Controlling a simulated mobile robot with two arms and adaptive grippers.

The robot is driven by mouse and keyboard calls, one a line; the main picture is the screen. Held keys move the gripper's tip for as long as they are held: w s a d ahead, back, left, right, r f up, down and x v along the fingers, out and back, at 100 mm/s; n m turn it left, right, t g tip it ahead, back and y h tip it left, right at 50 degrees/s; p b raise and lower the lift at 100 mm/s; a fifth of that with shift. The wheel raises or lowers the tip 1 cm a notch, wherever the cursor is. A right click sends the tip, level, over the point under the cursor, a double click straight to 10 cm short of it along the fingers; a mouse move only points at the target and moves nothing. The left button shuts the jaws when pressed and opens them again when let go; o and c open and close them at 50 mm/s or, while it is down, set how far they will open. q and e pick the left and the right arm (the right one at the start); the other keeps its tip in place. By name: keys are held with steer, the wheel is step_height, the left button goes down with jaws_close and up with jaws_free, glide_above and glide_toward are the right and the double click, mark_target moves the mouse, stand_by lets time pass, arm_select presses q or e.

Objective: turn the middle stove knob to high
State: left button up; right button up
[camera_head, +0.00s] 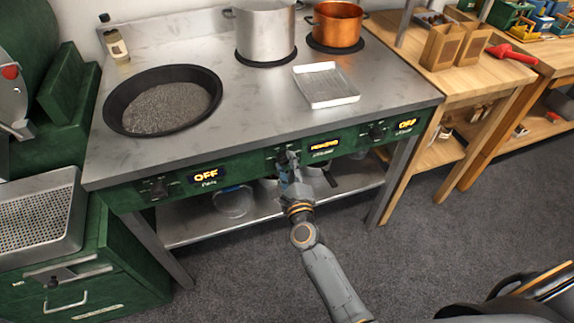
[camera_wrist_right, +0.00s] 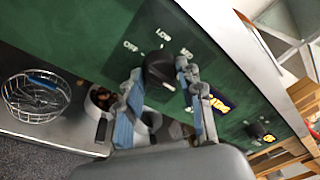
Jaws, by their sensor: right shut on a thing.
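The middle stove knob (camera_wrist_right: 158,68) is black and sits on the green front panel of the stove. In the wrist view, OFF, LOW and a third partly readable label are printed around it. My right gripper (camera_wrist_right: 160,74) is shut on this knob, with one finger on each side. In the head view the right gripper (camera_head: 287,160) covers most of the knob. The lit display (camera_head: 324,145) right of the knob shows an orange word too small to read surely. My left gripper is not in view.
The left knob (camera_head: 152,187) has a display (camera_head: 205,176) reading OFF, and the right knob (camera_head: 377,131) has one reading OFF. A wide pan (camera_head: 112,105), a steel pot (camera_head: 266,30), a copper pot (camera_head: 337,25) and a tray (camera_head: 326,84) stand on the stove top.

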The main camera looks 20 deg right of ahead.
stand_by(0.3)
steer(key=o, duration=1.2)
steer(key=shift+c, duration=0.2)
steer(key=s+a, duration=0.1)
steer(key=s, duration=1.1)
